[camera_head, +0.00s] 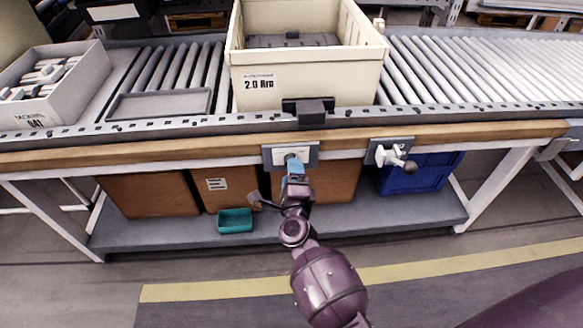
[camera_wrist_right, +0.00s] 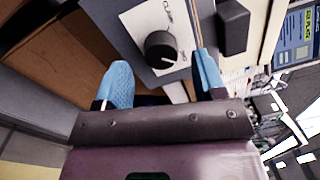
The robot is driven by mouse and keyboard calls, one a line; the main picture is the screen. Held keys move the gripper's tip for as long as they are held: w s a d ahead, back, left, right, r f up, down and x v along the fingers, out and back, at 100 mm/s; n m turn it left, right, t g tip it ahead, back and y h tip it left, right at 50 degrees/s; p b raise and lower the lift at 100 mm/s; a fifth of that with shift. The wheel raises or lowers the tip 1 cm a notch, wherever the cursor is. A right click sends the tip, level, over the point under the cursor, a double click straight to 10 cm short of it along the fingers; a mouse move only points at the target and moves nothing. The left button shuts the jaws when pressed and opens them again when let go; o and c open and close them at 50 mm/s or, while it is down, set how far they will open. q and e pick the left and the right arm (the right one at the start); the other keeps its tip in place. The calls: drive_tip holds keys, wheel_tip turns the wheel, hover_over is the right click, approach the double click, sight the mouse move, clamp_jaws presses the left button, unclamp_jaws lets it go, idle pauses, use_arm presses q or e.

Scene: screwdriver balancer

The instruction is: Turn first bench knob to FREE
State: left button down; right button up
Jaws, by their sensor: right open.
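The first bench knob (camera_wrist_right: 160,52) is a round black knob on a white plate (camera_wrist_right: 133,20) with grey edging. The plate's lettering is only partly readable, so I cannot tell the knob's setting. In the head view the plate (camera_head: 279,153) sits on the wooden front rail, partly hidden by my gripper. My right gripper (camera_head: 294,166) is in front of it, with blue fingertips. In the wrist view the right gripper (camera_wrist_right: 163,64) is open, one finger on either side of the knob, with visible gaps. My left gripper is not in view.
A white fitting with a black ball handle (camera_head: 395,157) is on the rail to the right. A cream crate (camera_head: 307,85) stands on the roller conveyor above. Cardboard boxes (camera_head: 150,194), a teal tray (camera_head: 235,221) and a blue crate (camera_head: 420,178) are on the lower shelf.

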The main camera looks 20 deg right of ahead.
drive_tip(key=shift+v, duration=2.6)
